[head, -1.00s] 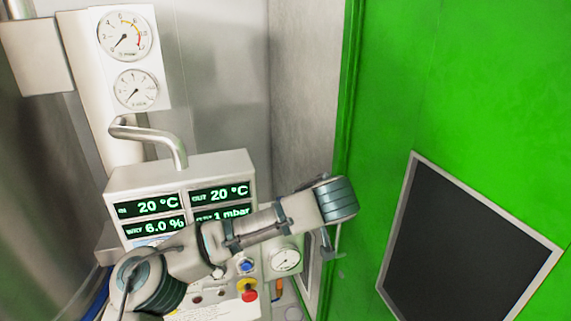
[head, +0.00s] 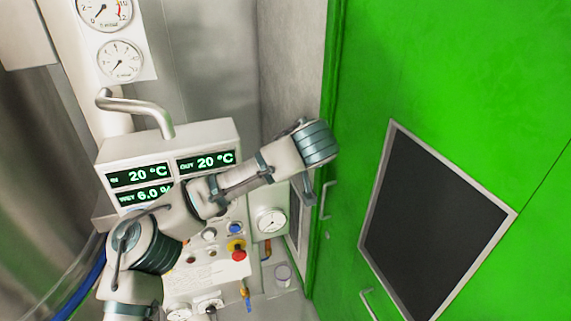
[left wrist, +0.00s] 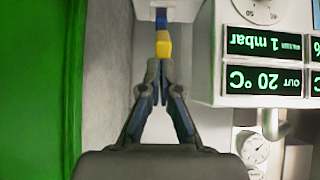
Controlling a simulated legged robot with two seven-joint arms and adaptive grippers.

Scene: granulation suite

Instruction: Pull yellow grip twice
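The yellow grip (left wrist: 163,45) shows in the left wrist view, just beyond the fingertips of my left gripper (left wrist: 160,68). A blue part (left wrist: 161,17) joins its far end. The fingers converge, with their tips close together and in line with the grip. I cannot tell whether they touch it. In the head view my left arm reaches across the panel, and its gripper is not clearly visible. A small yellow-and-blue piece (head: 246,294) hangs low there; I cannot tell whether it is the same grip. My right gripper is not in view.
A display box (head: 165,150) stands behind my left arm, with a control panel (head: 205,268) and red-yellow button (head: 237,249) below. A round gauge (head: 271,221) is beside them. A green door (head: 440,60) with a dark window (head: 435,220) bounds the right.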

